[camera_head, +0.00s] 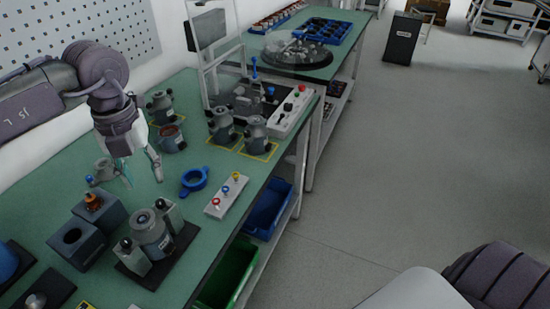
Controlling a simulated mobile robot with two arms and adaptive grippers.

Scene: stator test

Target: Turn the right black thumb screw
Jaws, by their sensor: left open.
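A test fixture on a dark base plate (183,240) stands on the near green bench. It holds a grey metal stator (152,235) between two grey side blocks. The right block carries a small black thumb screw (160,204) on top. The left block carries another black thumb screw (125,243). My left gripper (143,174) points down above the bench, behind the fixture and apart from both screws. Its fingers are open and nothing shows between them. My right gripper is out of view.
A dark grey block (72,243) stands left of the fixture. A blue ring (195,179) and a light plate with coloured knobs (227,196) lie to the right. Several grey motor housings (222,126) stand farther back. Blue (268,210) and green (228,272) bins sit below the bench edge.

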